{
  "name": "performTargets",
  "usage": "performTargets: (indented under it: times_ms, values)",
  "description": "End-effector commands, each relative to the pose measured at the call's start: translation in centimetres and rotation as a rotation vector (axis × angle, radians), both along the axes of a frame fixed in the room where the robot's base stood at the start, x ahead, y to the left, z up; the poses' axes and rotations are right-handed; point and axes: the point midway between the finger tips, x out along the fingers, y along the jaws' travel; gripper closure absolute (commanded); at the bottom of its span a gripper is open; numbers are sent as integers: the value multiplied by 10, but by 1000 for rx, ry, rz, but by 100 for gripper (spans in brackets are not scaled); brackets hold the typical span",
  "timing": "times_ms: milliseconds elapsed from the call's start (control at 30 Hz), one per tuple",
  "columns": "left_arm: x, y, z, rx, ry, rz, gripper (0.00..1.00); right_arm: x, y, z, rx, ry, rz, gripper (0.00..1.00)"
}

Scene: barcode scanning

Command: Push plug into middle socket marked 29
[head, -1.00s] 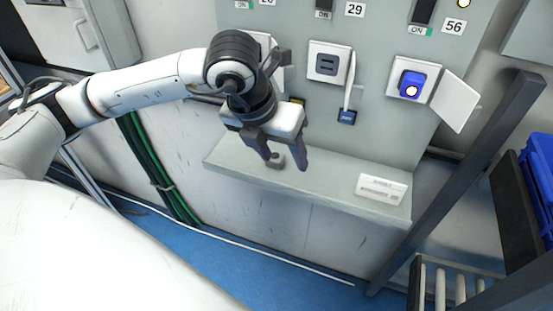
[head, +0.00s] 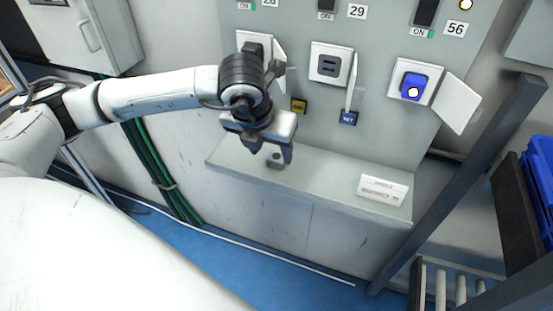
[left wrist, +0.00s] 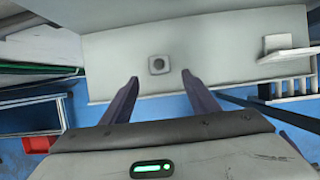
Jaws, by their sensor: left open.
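The middle socket (head: 329,64), under the label 29 (head: 357,11), is a dark square in a white frame with its cover swung open to the right. It looks empty. A small grey block with a dark round top, apparently the plug (head: 275,158), stands on the ledge below the panel. It also shows in the left wrist view (left wrist: 158,64), ahead of and between the fingertips. My left gripper (head: 276,153) is open and empty, pointing down above the plug, and partly overlaps it in the head view. The fingers show in the left wrist view (left wrist: 160,77). My right gripper is not in view.
The right socket holds a blue plug (head: 414,84) and has an open cover (head: 456,107). My arm partly hides the left socket (head: 254,42). A white box (head: 382,189) lies on the ledge's right end (head: 330,178). A dark post (head: 460,180) stands at the right.

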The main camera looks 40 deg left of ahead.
Motion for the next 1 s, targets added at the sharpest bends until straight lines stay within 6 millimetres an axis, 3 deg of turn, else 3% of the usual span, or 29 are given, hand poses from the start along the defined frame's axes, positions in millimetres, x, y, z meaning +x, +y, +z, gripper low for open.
performTargets:
  times_ms: [267, 633, 1000]
  values:
    - [1, 0, -2, -1, 1, 0, 45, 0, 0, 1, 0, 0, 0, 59]
    - [22, 5, -43, -1, 2, 0, 45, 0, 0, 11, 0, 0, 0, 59]
    - [23, 5, -46, -1, 0, -1, 45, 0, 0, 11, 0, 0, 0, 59]
